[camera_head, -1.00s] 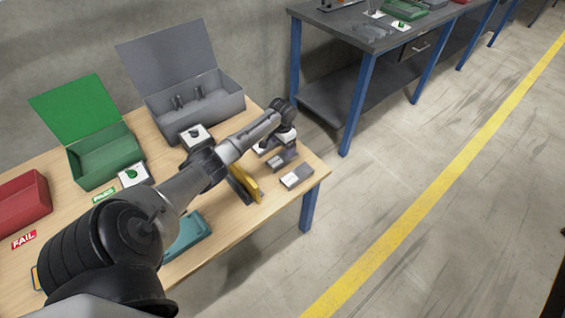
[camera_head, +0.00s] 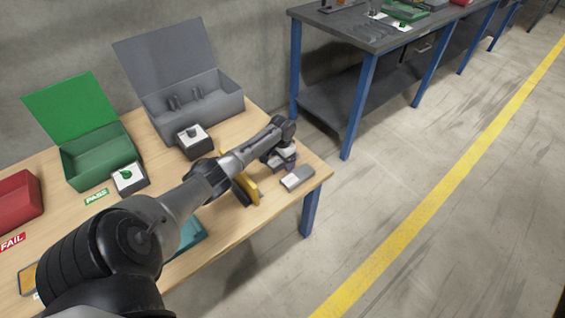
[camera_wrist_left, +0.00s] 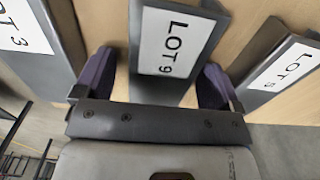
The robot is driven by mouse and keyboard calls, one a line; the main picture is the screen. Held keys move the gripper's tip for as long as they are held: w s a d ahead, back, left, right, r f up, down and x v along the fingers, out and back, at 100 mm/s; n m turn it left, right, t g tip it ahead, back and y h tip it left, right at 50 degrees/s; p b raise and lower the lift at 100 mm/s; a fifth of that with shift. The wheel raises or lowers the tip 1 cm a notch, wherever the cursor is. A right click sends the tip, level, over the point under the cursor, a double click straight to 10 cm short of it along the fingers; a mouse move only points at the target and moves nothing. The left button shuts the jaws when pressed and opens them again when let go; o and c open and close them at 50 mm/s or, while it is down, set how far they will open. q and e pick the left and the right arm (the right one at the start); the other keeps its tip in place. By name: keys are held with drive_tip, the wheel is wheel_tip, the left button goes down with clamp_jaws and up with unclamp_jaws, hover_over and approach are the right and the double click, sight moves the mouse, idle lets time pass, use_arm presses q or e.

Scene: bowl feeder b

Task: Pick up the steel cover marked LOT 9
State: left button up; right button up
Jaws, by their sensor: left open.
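The steel cover marked LOT 9 (camera_wrist_left: 140,83) is a grey block with a white label, in the middle of the left wrist view. My left gripper (camera_wrist_left: 156,82) is open, one purple finger on each side of this cover. I cannot tell whether the fingers touch it. In the head view the gripper (camera_head: 281,160) is low over the table's right end and hides this cover. Another labelled cover, LOT 3 (camera_wrist_left: 52,28), lies left of it. A third, seemingly LOT 5 (camera_wrist_left: 295,48), lies right of it. One labelled grey cover (camera_head: 297,178) shows in the head view. My right gripper is not in view.
The wooden table (camera_head: 232,225) holds an open grey box (camera_head: 195,113), a green box (camera_head: 100,160), a red bin (camera_head: 20,198) and two small button boxes. A yellow object (camera_head: 250,192) and a teal tray (camera_head: 188,237) lie under my left arm. A dark bench stands behind.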

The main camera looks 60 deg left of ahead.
use_arm(q)
drive_tip(key=shift+r, duration=0.1)
drive_tip(key=shift+c, duration=1.4)
drive_tip(key=c, duration=0.9)
